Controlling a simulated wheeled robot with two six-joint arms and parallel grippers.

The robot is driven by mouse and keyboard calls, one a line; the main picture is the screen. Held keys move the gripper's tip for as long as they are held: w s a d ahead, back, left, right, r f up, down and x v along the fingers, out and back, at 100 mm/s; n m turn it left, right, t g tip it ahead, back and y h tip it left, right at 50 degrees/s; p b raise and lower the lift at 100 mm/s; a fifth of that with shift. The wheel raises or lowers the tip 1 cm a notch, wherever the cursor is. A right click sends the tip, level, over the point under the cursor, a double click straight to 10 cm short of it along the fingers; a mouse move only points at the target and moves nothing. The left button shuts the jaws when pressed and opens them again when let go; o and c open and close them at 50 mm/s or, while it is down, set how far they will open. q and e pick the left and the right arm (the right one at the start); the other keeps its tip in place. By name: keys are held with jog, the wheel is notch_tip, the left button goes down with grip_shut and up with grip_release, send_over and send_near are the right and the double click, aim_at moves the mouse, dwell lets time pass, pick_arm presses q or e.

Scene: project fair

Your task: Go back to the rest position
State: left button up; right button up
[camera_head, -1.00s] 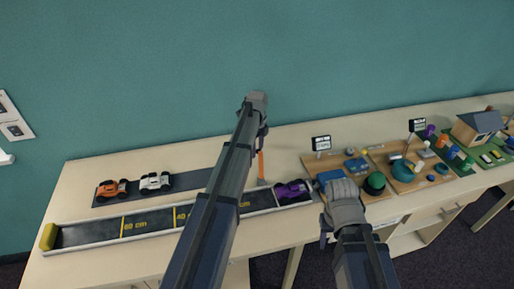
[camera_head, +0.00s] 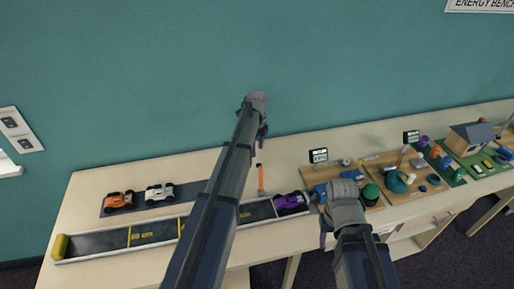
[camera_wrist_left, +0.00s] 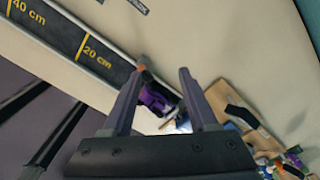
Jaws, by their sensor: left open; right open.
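My left gripper (camera_head: 256,112) is raised over the back of the table in the head view, its arm crossing the track. In the left wrist view the left gripper (camera_wrist_left: 158,98) has its two fingers apart, with nothing held between them. A purple car (camera_wrist_left: 155,97) lies beyond the fingers, apart from them; it also shows in the head view (camera_head: 291,202) at the right end of the track. My right gripper (camera_head: 330,225) is at the table's front edge, beside the wooden boards; its fingers are partly hidden, and I see nothing held in it.
A measuring track (camera_head: 95,243) with a yellow end block (camera_head: 61,246) runs along the table front (camera_head: 85,190). An orange car (camera_head: 119,201) and a white car (camera_head: 160,193) stand on a dark strip. Exhibit boards with small parts and a model house (camera_head: 470,137) fill the right side.

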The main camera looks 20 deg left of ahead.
pick_arm(q)
jog(key=s+d+f+n+b, duration=0.3)
jog(key=s+d+n, duration=0.2)
jog(key=s, duration=0.5)
jog(key=s+d+f+n+b, duration=0.3)
jog(key=s+d+n, duration=0.3)
jog(key=s+d, duration=0.3)
jog(key=s+d+f+n+y+b, duration=0.1)
jog(key=s+d+f+n+b, duration=0.2)
jog(key=s+d+n, duration=0.2)
jog(key=s+d, duration=0.3)
jog(key=s, duration=0.3)
jog(key=shift+s+f+b, duration=0.35)
jog(key=shift+b, duration=0.05)
